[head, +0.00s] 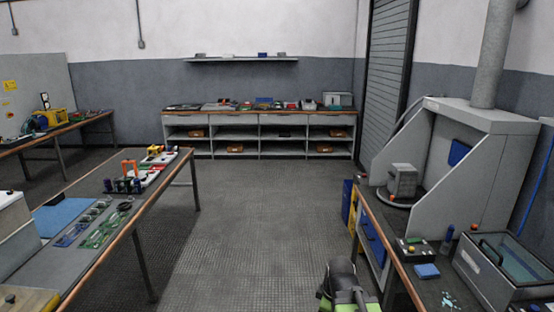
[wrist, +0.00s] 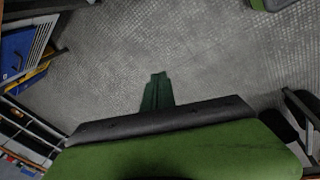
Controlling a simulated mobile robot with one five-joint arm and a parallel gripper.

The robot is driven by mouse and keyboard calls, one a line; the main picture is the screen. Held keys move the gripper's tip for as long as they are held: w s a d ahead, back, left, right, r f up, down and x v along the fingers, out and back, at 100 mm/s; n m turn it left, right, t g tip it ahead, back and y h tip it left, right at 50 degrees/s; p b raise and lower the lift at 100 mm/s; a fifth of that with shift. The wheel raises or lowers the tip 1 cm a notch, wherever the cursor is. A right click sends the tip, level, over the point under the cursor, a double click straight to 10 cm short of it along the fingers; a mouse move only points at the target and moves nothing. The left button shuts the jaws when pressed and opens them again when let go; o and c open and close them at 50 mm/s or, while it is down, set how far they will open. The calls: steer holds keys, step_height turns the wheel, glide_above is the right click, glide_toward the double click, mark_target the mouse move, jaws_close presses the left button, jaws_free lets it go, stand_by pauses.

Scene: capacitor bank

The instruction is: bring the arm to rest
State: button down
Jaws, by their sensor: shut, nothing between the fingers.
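My gripper (wrist: 157,90) shows in the wrist view as dark green fingers closed together, with nothing between them. Beyond the fingertips there is only the grey textured floor (wrist: 110,60). In the head view, part of my arm shows at the bottom edge, just right of the middle, in dark grey and green. The fingers cannot be made out there. The arm is in the aisle beside the right-hand bench (head: 372,217), and a gap of floor shows between them.
A workbench (head: 80,283) with circuit boards and small parts runs along the left. The right bench carries a grey hooded enclosure (head: 455,170) and a glass-topped box (head: 505,262). Shelving (head: 260,147) stands at the far wall. The floor between (head: 245,210) is clear.

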steer(key=s+m+g, duration=0.3)
steer(key=s+m, duration=0.3)
steer(key=m, duration=0.7)
steer(key=shift+s+f, duration=0.25)
steer(key=shift+f, duration=0.15)
